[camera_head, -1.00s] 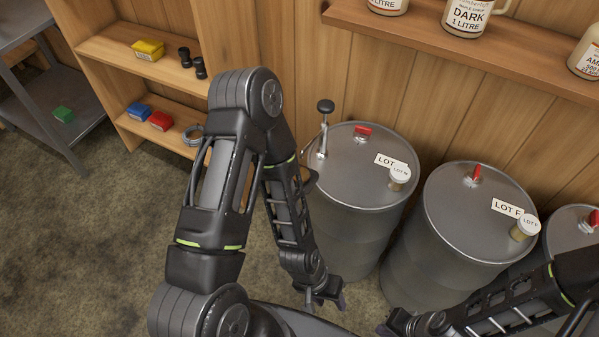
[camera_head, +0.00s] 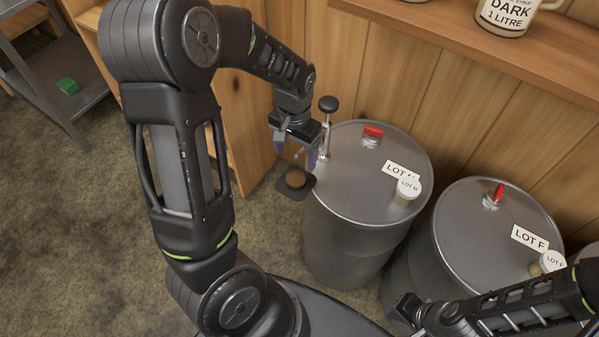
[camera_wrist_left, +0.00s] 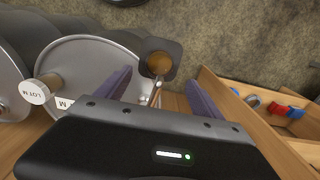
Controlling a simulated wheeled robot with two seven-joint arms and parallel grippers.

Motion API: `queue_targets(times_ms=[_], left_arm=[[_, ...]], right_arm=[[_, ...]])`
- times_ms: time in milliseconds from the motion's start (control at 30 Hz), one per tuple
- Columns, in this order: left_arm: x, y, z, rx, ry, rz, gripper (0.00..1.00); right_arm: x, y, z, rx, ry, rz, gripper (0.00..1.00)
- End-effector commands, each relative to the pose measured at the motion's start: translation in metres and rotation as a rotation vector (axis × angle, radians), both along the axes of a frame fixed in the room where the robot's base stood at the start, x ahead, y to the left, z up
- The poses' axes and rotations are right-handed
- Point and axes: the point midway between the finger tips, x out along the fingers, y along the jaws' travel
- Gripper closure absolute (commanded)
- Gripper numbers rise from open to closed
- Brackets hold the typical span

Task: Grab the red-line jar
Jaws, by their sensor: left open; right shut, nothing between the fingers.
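No red line shows on any jar in view. A small round brown-topped item (camera_head: 295,178), perhaps a jar from above, sits on a dark square plate (camera_head: 291,192) beside the left drum; the wrist view shows it too (camera_wrist_left: 159,63). My left gripper (camera_head: 298,150) is open and empty just above and behind it, fingers pointing down. In the left wrist view the item lies beyond and between the fingertips (camera_wrist_left: 158,88). White-lidded jars marked LOT M (camera_head: 408,188) and LOT F (camera_head: 552,262) stand on the drums. My right gripper (camera_head: 408,303) is shut and empty, low beside the drums.
The left drum (camera_head: 350,190) carries a red-handled fitting (camera_head: 372,132) and an upright black-knobbed rod (camera_head: 327,120) close to my left gripper. A second drum (camera_head: 480,235) stands to its right. A wall shelf (camera_head: 470,50) holds jugs. Floor at left is open.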

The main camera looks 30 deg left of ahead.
Motion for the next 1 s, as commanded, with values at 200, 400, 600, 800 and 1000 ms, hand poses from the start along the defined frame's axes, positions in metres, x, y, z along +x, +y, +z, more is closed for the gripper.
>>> queue_targets(times_ms=[200, 400, 600, 800, 1000], left_arm=[[-0.001, -0.001, -0.009, -0.001, 0.004, 0.000, 0.23], [0.000, -0.001, -0.026, -0.001, 0.002, 0.000, 0.23], [0.000, -0.001, -0.027, -0.001, 0.000, 0.000, 0.23], [0.000, 0.000, -0.035, -0.001, 0.003, 0.001, 0.23], [-0.001, 0.000, -0.064, -0.001, 0.005, 0.001, 0.23]], right_arm=[[0.001, 0.000, 0.000, 0.000, -0.001, 0.000, 1.00], [0.001, 0.000, 0.000, 0.000, -0.001, 0.000, 1.00], [0.001, 0.000, 0.000, 0.000, -0.001, 0.000, 1.00], [0.001, 0.000, 0.002, 0.000, -0.001, 0.000, 1.00], [0.001, 0.000, 0.007, 0.000, -0.001, 0.000, 1.00]])
